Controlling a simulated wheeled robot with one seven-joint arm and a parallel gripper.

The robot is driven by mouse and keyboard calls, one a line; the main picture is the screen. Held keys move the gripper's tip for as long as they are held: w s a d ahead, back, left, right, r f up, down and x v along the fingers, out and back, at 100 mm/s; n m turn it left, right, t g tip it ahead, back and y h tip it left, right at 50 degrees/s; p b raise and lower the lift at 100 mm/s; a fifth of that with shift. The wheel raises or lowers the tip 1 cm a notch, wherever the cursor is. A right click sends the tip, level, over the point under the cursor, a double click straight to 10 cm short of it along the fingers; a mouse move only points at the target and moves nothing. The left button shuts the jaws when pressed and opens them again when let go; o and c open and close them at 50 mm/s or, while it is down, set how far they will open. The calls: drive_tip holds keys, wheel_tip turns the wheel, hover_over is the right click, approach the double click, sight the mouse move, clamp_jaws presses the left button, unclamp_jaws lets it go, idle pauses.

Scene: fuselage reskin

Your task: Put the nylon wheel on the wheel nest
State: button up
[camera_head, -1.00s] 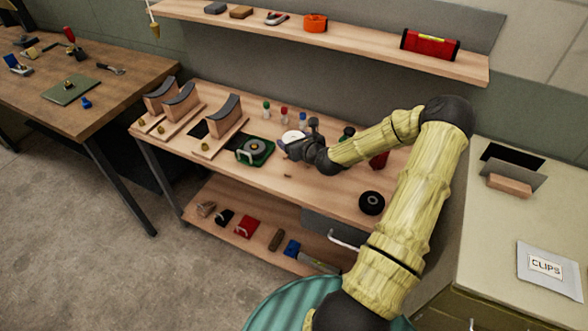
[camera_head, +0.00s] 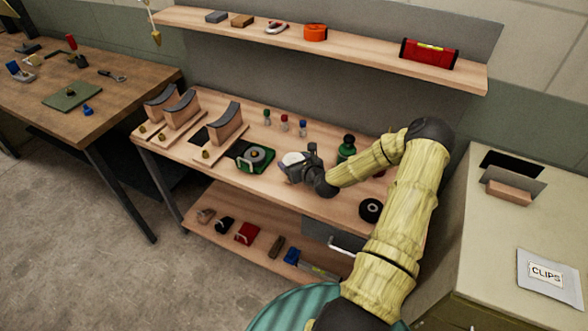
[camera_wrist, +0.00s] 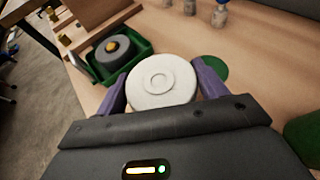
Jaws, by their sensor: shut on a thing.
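The nylon wheel (camera_wrist: 161,83) is a white disc with a raised ring at its centre. My gripper (camera_wrist: 160,88) is shut on it, with a purple finger on each side. In the head view the white wheel (camera_head: 293,158) is at my gripper (camera_head: 290,167), over the workbench and right of a green tray. That green tray (camera_wrist: 95,70) holds a grey round piece with a brass knob (camera_wrist: 113,46). A flat green disc (camera_wrist: 214,67) lies on the bench beyond the right finger, partly hidden. I cannot tell which of these is the wheel nest.
Saddle-shaped blocks (camera_head: 222,124) stand on the bench's left. Small capped bottles (camera_head: 284,122) stand behind, and a dark green bottle (camera_head: 347,147) is right of my gripper. A black wheel (camera_head: 371,210) lies at the front right. A shelf (camera_head: 360,48) hangs above.

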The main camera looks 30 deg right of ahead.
drive_tip(key=shift+f, duration=1.85)
drive_tip(key=shift+f, duration=0.1)
drive_tip(key=o, duration=1.1)
drive_tip(key=shift+o, duration=0.2)
drive_tip(key=shift+s, duration=0.1)
drive_tip(key=v, duration=1.2)
drive_tip(key=shift+a+b, duration=0.1)
drive_tip(key=shift+b, duration=0.25)
